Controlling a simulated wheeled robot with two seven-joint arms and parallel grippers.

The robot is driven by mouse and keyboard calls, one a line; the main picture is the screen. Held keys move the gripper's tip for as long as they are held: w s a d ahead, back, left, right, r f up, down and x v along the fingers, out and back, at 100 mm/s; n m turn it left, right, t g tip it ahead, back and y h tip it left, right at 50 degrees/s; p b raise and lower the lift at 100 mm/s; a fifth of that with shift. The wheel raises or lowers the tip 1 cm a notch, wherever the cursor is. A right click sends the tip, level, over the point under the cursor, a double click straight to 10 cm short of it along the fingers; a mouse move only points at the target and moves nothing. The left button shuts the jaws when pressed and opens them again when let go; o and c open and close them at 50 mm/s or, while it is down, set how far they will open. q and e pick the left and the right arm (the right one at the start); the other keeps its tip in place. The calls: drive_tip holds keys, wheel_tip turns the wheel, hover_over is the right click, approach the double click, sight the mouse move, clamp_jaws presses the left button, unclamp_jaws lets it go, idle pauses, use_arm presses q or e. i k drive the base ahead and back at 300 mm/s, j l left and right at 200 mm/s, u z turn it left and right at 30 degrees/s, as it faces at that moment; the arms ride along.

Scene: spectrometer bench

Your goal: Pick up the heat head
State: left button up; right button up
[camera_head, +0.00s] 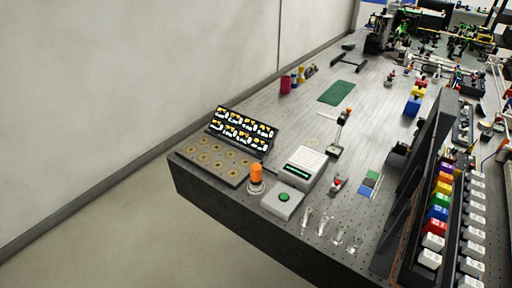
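No thing in view can be told for sure as the heat head. An orange-topped cylinder (256,175) stands upright near the front edge of the grey bench (205,191). Neither of my grippers shows in the head view.
A white box with a green button (283,199), a white instrument with a display (302,168) and several clear glass pieces (338,236) crowd the front. A black display rack (243,133) stands left. A tall dark panel (420,150) stands right. The floor at lower left is clear.

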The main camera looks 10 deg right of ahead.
sight(255, 184)
drive_tip(key=z, duration=0.5)
drive_tip(key=i+j+z, duration=0.1)
drive_tip(key=j+z, duration=0.2)
drive_tip(key=z, duration=0.15)
drive_tip(key=j+z, duration=0.25)
drive_tip(key=z, duration=0.2)
drive_tip(key=j+z, duration=0.35)
drive_tip(key=z, duration=0.15)
drive_tip(key=j+z, duration=0.3)
drive_tip(key=z, duration=0.15)
drive_tip(key=k+l, duration=0.05)
